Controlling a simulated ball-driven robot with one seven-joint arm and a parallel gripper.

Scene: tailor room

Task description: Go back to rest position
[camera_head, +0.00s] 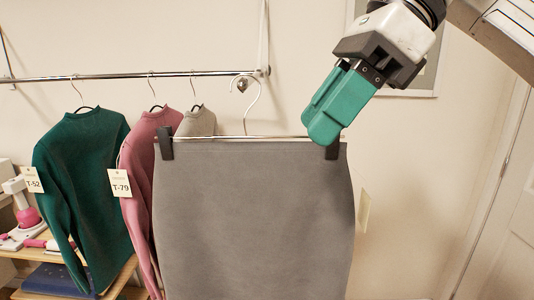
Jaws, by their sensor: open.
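My gripper (322,122) has green fingers and hangs from the upper right of the view. Its fingertips are in front of the right end of the skirt's hanger bar, near the right black clip (333,151). The jaws are open and nothing shows between them. A grey skirt (250,220) hangs from a clip hanger (250,103) in the middle of the view. Whether the fingertips touch the hanger cannot be told.
A metal rail (120,76) on the left bears a green sweater (85,165) and a pink sweater (140,165), both tagged, and a beige garment (196,123). A wooden shelf (118,280) is at lower left. A framed picture (425,80) is behind my arm. The right wall (430,180) is clear.

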